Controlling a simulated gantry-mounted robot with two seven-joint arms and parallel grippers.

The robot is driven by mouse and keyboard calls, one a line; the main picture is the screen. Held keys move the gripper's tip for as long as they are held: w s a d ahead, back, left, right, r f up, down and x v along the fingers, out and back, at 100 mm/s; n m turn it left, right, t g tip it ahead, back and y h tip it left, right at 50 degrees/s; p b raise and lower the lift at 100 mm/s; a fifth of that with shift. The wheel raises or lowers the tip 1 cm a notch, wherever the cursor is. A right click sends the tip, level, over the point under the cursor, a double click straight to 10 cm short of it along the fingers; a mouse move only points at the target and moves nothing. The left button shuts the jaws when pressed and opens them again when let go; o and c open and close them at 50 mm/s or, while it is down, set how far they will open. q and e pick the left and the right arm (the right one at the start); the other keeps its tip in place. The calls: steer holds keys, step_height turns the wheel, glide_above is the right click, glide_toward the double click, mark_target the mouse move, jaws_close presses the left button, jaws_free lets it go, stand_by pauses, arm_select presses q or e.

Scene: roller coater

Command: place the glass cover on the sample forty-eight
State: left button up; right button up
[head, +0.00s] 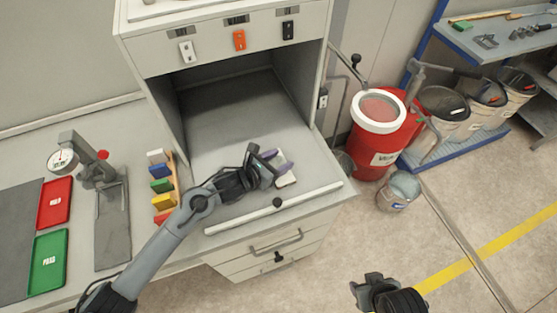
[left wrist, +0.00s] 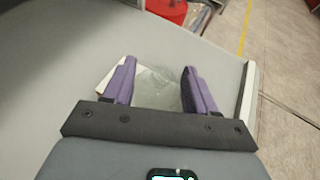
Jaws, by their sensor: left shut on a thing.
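My left gripper (head: 272,165) is inside the front of the cabinet bay, low over its grey floor. Its purple fingers (left wrist: 160,78) are shut on a clear pane, the glass cover (left wrist: 156,90), which shows between them in the left wrist view. A white flat piece, seemingly the sample (left wrist: 105,80), shows partly behind the left finger. It also shows beside the gripper in the head view (head: 286,181). I cannot read a number on it, nor tell whether the glass touches it. My right gripper (head: 370,282) is at the bottom of the head view, over the floor, away from the bench.
A white bar (head: 275,208) runs along the bay's front edge. The cabinet walls enclose the bay at both sides. A rack of coloured blocks (head: 162,186), a dial gauge stand (head: 98,172) and red and green trays (head: 49,262) stand left. A red drum (head: 377,140) stands right.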

arm_select(q)
steer(key=shift+f, duration=0.3)
steer(key=o, duration=1.1)
steer(key=shift+r, duration=0.1)
steer(key=shift+c, duration=0.2)
steer(key=shift+r, duration=0.1)
steer(key=shift+r, duration=0.2)
steer(key=shift+s+a, duration=0.25)
steer(key=shift+a, duration=0.05)
steer(key=v, duration=1.1)
steer(key=shift+s+r, duration=0.1)
steer(key=shift+r, duration=0.05)
